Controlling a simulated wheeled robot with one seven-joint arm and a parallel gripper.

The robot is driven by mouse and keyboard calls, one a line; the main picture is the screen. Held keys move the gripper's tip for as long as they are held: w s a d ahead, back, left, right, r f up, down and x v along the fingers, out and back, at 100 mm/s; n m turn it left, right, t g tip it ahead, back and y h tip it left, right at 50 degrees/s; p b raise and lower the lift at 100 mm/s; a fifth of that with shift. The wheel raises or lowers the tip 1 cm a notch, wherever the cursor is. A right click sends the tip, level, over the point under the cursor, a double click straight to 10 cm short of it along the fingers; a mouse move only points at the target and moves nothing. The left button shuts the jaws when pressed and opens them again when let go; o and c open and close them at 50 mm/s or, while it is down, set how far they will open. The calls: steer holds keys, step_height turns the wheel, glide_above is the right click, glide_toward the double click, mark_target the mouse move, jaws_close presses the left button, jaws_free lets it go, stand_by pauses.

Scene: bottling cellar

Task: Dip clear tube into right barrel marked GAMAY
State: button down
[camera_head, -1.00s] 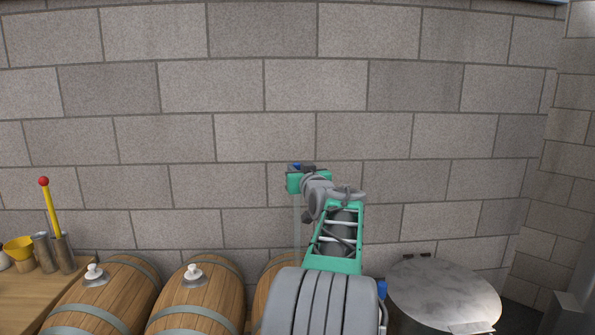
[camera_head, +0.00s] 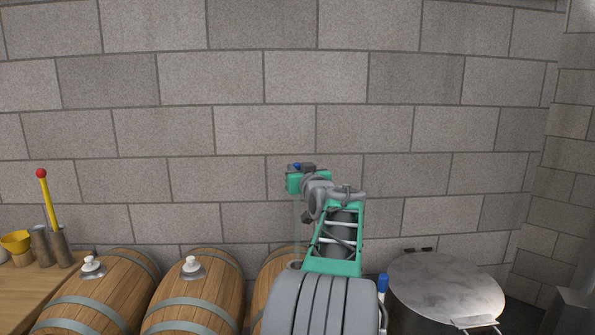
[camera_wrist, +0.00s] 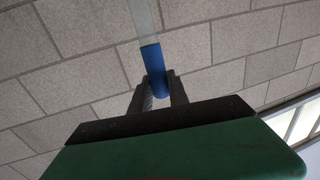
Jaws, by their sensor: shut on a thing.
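The clear tube (camera_head: 297,235) hangs upright below my gripper (camera_head: 297,169) in the head view, very faint against the wall. Its lower end is close to the bung hole (camera_head: 294,265) of the right barrel (camera_head: 274,285); I cannot tell whether it is inside or in front. My arm hides much of that barrel, and no GAMAY marking is readable. In the wrist view, my gripper (camera_wrist: 161,90) is shut on the tube's blue grip (camera_wrist: 153,62). The clear part (camera_wrist: 144,18) runs on beyond it to the picture's top edge.
Two more barrels, the left (camera_head: 105,290) and the middle (camera_head: 196,290), have white stoppers in. A wooden table (camera_head: 30,285) at far left holds a yellow funnel (camera_head: 15,241) and metal cylinders. A round metal lid (camera_head: 445,288) is at right. The block wall is behind.

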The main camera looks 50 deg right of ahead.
steer(key=shift+f+b, duration=1.55)
steer(key=shift+f, duration=0.15)
steer(key=b, duration=0.7)
glide_above(298, 227)
steer(key=shift+w+d+f, duration=0.15)
steer(key=shift+f, duration=1.7)
steer(key=shift+w+d+f, duration=0.1)
steer(key=shift+w+f, duration=0.05)
steer(key=shift+f, duration=1.7)
steer(key=shift+f+b, duration=3.7)
steer(key=shift+f, duration=0.1)
steer(key=shift+r, duration=0.1)
